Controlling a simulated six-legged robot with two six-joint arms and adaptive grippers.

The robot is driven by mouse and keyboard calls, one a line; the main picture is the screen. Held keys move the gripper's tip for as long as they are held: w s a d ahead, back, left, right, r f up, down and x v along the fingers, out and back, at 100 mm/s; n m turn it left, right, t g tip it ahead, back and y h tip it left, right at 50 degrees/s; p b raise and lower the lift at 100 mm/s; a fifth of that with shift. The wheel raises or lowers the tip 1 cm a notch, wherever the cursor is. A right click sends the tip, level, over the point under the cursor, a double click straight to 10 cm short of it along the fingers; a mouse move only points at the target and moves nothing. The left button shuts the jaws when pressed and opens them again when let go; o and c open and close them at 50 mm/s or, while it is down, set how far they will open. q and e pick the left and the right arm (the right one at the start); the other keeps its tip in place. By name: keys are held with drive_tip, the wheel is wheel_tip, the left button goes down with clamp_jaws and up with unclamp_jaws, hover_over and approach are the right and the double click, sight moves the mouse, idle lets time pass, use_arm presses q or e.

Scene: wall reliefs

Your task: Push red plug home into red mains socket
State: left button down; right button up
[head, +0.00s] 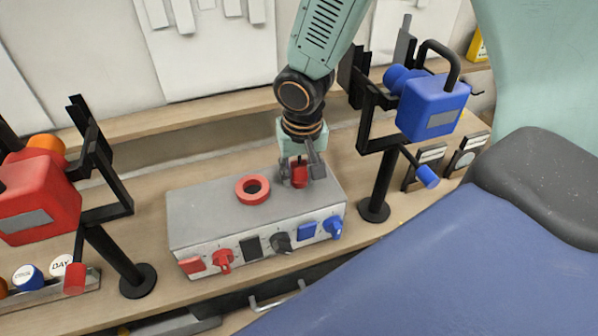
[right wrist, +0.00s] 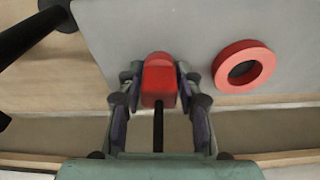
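The red plug (head: 299,175) is between the fingers of my right gripper (head: 299,170), over the right part of the grey box's top. In the right wrist view the plug (right wrist: 159,80) has a finger against each side, and a black cable runs back from it toward the palm. The gripper is shut on it. The red ring-shaped socket (head: 268,188) lies on the box top, left of the plug in the head view; it also shows in the right wrist view (right wrist: 221,75). Plug and socket are apart. Whether the plug touches the box top cannot be told. My left gripper is not in view.
The grey box (head: 205,215) carries red, black and blue plates and knobs on its front. A red can-like block (head: 38,195) on a black stand is at left; a blue one (head: 432,105) on a black stand (head: 373,210) is close right of the box.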

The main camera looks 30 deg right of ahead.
drive_tip(key=shift+d, duration=0.15)
drive_tip(key=c, duration=0.6)
